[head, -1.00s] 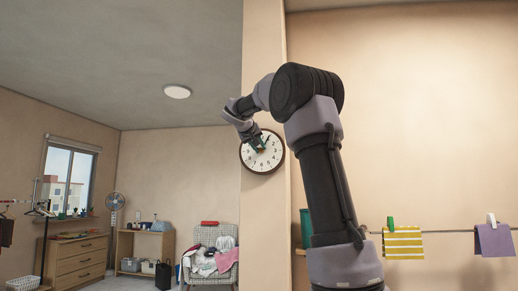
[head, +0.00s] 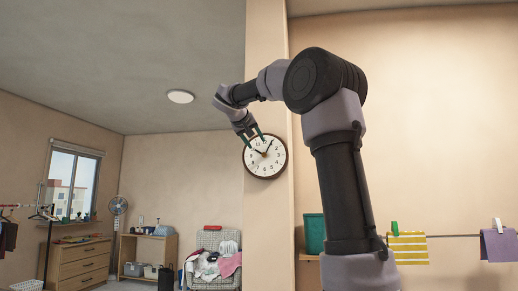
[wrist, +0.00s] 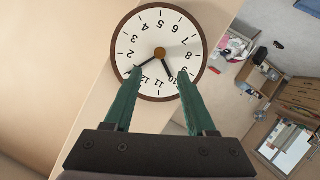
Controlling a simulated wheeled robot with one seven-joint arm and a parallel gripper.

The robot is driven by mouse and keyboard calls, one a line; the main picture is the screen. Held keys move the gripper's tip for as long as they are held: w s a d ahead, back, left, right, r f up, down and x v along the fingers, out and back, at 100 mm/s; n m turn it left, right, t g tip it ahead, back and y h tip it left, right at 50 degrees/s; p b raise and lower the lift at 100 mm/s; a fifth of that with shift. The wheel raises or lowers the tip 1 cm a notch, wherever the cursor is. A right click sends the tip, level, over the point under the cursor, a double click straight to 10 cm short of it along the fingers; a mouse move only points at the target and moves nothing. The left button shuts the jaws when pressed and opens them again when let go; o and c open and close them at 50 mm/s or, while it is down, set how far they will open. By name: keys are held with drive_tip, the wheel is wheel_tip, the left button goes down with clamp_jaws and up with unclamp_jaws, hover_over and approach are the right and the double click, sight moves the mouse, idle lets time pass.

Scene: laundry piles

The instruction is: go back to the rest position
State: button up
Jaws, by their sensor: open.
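My gripper (head: 254,136) is raised in front of a round wall clock in the head view, with its two green fingers apart. In the wrist view my gripper (wrist: 160,85) is open, with nothing between its fingers. My arm bends from the lower right up to a high elbow, then reaches left and down to the gripper. I cannot tell how far the fingertips are from the wall.
The clock (head: 276,167) hangs on a beige pillar (head: 266,60). A line with a yellow striped cloth (head: 408,250) and a purple cloth (head: 497,247) runs at right. A green bin (head: 314,234) stands behind my arm. A clothes-laden armchair (head: 205,240) and a dresser (head: 82,266) are far left.

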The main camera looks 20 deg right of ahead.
drive_tip(key=shift+v, duration=1.1)
drive_tip(key=s+a+f+g+y, duration=0.1)
drive_tip(key=s+a+f+y, duration=0.2)
drive_tip(key=s+f, duration=0.7)
drive_tip(key=s+a+f+g+y, duration=0.1)
drive_tip(key=s+a+f+y, duration=0.3)
drive_tip(key=s+f, duration=0.5)
drive_tip(key=s+a+f+m+y, duration=0.1)
drive_tip(key=s+a+f+y, duration=0.2)
drive_tip(key=s+f, duration=0.7)
wheel_tip(320, 180, down, 5)
drive_tip(key=shift+s+a+f+g+y, duration=0.1)
drive_tip(key=shift+s+a+g+y, duration=0.3)
drive_tip(key=shift+y, duration=0.5)
drive_tip(key=shift+w, duration=0.1)
drive_tip(key=shift+c, duration=0.3)
drive_tip(key=shift+c, duration=0.2)
